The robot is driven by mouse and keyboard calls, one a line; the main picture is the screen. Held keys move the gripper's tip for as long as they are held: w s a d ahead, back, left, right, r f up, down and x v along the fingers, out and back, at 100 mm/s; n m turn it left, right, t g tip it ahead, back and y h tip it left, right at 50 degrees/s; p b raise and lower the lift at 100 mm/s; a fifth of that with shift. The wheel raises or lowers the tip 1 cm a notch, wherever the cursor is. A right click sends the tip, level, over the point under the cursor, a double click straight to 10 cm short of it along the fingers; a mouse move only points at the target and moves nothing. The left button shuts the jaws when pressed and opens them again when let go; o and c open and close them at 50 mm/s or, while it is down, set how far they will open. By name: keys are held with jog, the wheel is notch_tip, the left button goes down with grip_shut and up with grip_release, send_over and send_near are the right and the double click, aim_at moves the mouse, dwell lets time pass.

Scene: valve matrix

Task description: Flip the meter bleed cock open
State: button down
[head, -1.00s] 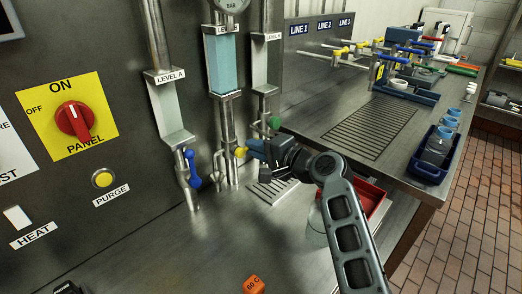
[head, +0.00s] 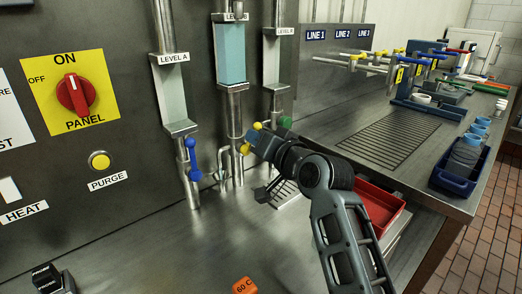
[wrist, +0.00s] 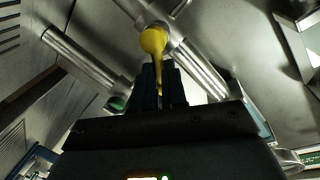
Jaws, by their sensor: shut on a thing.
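The yellow bleed cock (head: 245,149) is low on the middle meter's pipe, under the pale blue sight glass (head: 230,55). In the wrist view its yellow handle (wrist: 153,41) has a round knob and a thin stem running down between my fingers. My gripper (wrist: 161,78) is shut on that stem, with the knob beyond the fingertips. In the head view my gripper (head: 254,138) reaches the cock from the right, and yellow parts show above and left of it. The gripper hides part of the cock.
A blue lever (head: 192,158) hangs under the Level A column at left. A green knob (head: 285,122) is close behind my gripper at right. A red tray (head: 378,207) is beside my arm. An orange 60 C block (head: 244,286) lies on the counter.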

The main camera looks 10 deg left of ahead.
jog(key=shift+s+a+n+t+b, duration=0.2)
jog(key=shift+s+n+t+b, duration=0.1)
jog(key=shift+n+b, duration=0.8)
jog(key=shift+s+a+n+t+b, duration=0.15)
jog(key=shift+s+a+n+b, duration=0.1)
jog(key=shift+n+b, duration=0.8)
jog(key=shift+s+a+n+t+b, duration=0.2)
jog(key=shift+s+n+t+b, duration=0.1)
jog(key=shift+n+b, duration=0.75)
jog(key=shift+r+n, duration=0.1)
jog(key=shift+n, duration=0.2)
jog(key=c, duration=1.2)
grip_release()
jog(key=shift+r, duration=0.1)
jog(key=shift+o, duration=0.2)
jog(key=shift+s, duration=0.1)
jog(key=v, duration=0.7)
jog(key=shift+s+d, duration=0.2)
jog(key=shift+d, duration=0.1)
